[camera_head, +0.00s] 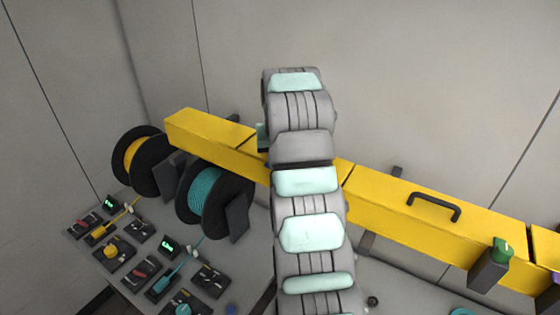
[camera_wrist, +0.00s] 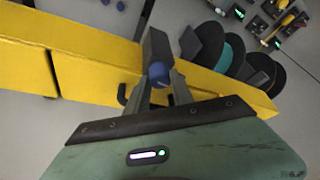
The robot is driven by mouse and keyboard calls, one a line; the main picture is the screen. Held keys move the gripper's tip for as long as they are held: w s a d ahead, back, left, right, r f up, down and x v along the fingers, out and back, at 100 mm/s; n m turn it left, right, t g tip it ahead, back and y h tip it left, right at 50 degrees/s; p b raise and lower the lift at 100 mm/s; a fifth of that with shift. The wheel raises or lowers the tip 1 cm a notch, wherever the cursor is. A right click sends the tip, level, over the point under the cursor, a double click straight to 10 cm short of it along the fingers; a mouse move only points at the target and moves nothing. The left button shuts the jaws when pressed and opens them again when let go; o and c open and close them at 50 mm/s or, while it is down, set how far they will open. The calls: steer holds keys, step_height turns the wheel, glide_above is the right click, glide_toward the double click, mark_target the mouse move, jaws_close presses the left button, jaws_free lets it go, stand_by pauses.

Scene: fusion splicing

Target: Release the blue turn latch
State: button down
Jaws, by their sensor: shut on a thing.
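In the wrist view, the blue turn latch (camera_wrist: 158,72) is a rounded blue knob at the end of a dark grey block (camera_wrist: 156,44) on the yellow beam (camera_wrist: 85,52). My gripper (camera_wrist: 160,84) has one finger on each side of the knob and is shut on it. The fingers hide parts of its sides, so I cannot tell how far the latch is turned. In the head view, my arm covers the middle of the yellow beam (camera_head: 400,215), and the gripper and blue latch are hidden behind it.
A green knob (camera_head: 502,250) sits on another dark block at the beam's right. A black handle (camera_head: 435,206) stands on top of the beam. A yellow spool (camera_head: 135,156), a teal spool (camera_head: 203,190) and several small control boxes (camera_head: 113,254) are at the left.

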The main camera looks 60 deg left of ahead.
steer(key=shift+n, duration=0.7)
steer(key=shift+g, duration=0.3)
steer(key=c, duration=1.1)
jaws_free()
steer(key=p+v, duration=0.1)
steer(key=v, duration=1)
steer(key=shift+d, duration=0.1)
